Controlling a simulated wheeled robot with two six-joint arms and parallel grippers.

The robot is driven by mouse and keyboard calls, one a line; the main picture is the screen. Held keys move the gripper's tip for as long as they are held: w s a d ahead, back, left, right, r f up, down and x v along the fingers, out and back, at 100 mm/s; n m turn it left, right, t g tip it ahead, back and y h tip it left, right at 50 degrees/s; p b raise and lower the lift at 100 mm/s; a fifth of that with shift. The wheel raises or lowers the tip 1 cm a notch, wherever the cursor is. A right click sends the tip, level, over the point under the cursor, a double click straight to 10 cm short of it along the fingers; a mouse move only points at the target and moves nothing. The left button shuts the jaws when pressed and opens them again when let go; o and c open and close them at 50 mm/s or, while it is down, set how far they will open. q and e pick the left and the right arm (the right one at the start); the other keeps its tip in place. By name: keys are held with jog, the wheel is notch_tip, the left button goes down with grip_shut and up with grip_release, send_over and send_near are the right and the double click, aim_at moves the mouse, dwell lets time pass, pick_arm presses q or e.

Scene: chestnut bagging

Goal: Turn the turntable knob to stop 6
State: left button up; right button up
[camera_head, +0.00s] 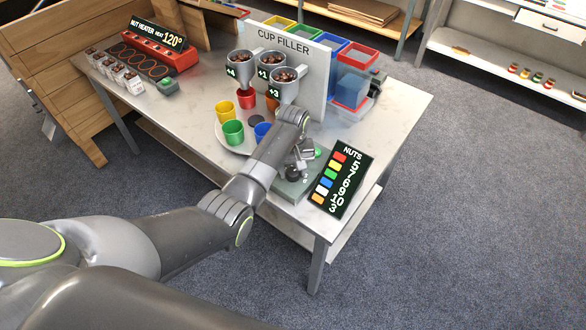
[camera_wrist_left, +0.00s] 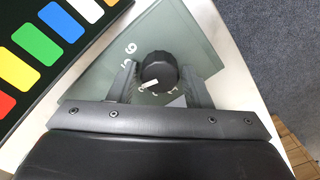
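The black turntable knob (camera_wrist_left: 158,72) stands on a grey-green plate (camera_wrist_left: 205,45) with numbers around it. Its white pointer mark faces lower left in the wrist view. A 6 shows on the plate to the upper left of the knob. My left gripper (camera_wrist_left: 158,76) reaches over the knob, one finger on each side; I cannot tell whether the fingers press on it. In the head view the left gripper (camera_head: 299,160) is over the grey knob box (camera_head: 293,190) at the table's front. The pale round turntable (camera_head: 222,142) carries yellow, green, red and blue cups. The right gripper is out of view.
A nuts sign (camera_head: 341,183) with coloured bars stands close right of the knob box. Behind it rises the cup filler panel (camera_head: 318,68) with funnels (camera_head: 284,86). A red nut heater (camera_head: 158,50) is at the back left.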

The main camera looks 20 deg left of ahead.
pick_arm(q)
jog(key=c, duration=0.6)
jog(key=shift+r+m+p, duration=0.15)
jog(key=shift+m+p, duration=0.45)
jog(key=shift+p, duration=0.05)
jog(key=shift+c, duration=0.2)
jog(key=shift+m+p, duration=1)
jog(key=shift+m, duration=0.1)
jog(key=m+p, duration=0.2)
jog(key=m, duration=0.1)
jog(key=shift+m, duration=0.3)
jog(key=shift+m+p, duration=0.75)
jog(key=shift+m, duration=1.55)
jog(key=o, duration=1)
